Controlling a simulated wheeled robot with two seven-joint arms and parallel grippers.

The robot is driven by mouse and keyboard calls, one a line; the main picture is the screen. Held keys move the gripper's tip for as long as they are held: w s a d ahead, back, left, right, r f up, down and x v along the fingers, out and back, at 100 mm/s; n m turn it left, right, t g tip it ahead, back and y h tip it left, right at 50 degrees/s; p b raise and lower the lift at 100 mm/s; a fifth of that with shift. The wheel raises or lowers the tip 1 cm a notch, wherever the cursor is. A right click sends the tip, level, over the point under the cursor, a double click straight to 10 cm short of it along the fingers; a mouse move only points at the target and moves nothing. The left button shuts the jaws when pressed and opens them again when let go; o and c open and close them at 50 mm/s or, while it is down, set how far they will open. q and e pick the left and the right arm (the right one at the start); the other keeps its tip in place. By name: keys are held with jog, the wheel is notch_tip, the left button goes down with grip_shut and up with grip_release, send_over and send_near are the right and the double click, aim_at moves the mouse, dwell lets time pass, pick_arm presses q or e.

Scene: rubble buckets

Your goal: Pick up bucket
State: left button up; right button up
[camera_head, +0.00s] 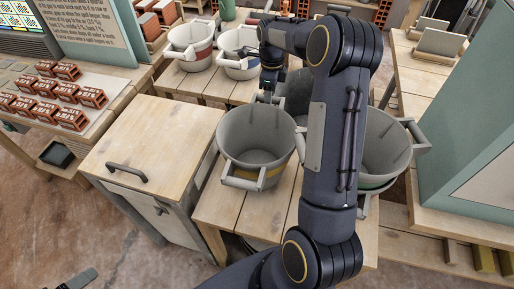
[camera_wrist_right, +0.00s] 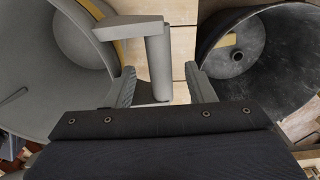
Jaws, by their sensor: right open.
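A grey bucket with a yellow band (camera_head: 257,140) stands on the near wooden table. My right gripper (camera_head: 268,92) is at its far rim, partly hidden by my arm. In the right wrist view the gripper (camera_wrist_right: 162,88) is open, with its fingers on either side of a grey handle (camera_wrist_right: 158,62) of the left bucket (camera_wrist_right: 60,65). I cannot tell whether they touch it. A dark bucket (camera_wrist_right: 260,60) is to the right there. A green-banded bucket (camera_head: 385,145) stands right of my arm. A grey piece at the bottom left, probably my left gripper (camera_head: 78,280), is cut off.
Buckets with a red band (camera_head: 194,46) and a blue band (camera_head: 237,52) stand on the back table. A wooden cabinet (camera_head: 155,135) is left of the near table. Several small brick pieces (camera_head: 45,90) lie at the left. A workbench (camera_head: 470,215) closes the right side.

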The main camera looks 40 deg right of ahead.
notch_tip(320, 180, down, 2)
jog(key=shift+f, duration=0.25)
grip_shut()
